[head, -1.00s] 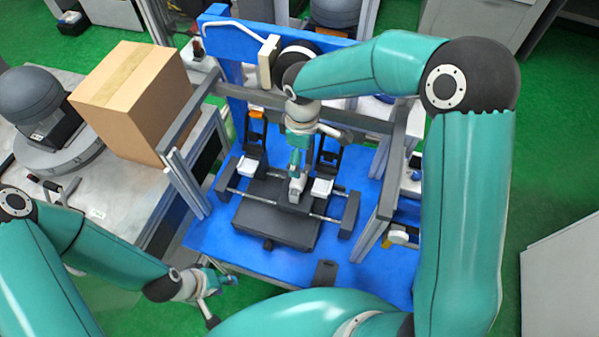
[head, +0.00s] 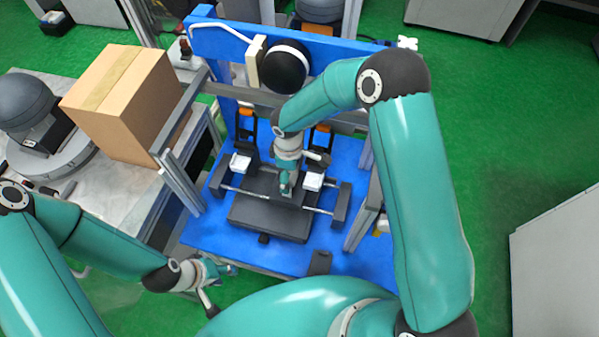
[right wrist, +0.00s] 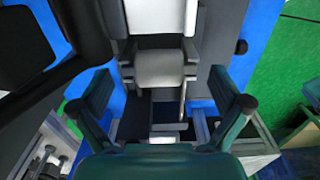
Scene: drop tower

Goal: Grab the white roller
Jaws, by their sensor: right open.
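A pale grey-white roller (right wrist: 160,68) shows in the right wrist view, mounted across between dark side parts of the machine. My right gripper (right wrist: 165,98) has its two dark green fingers spread wide, left and right of the roller and apart from it; nothing is between them. In the head view my right gripper (head: 285,183) reaches down over the middle of the black fixture and hides the roller there. My left gripper (head: 222,268) hangs at the lower left, clear of the fixture; its finger opening is too small to judge.
The black fixture (head: 268,217) with metal rods stands on a blue base plate (head: 205,236). Grey frame posts (head: 180,190) flank the plate. A black ball with a white band (head: 284,70) is behind. A cardboard box (head: 118,105) stands left.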

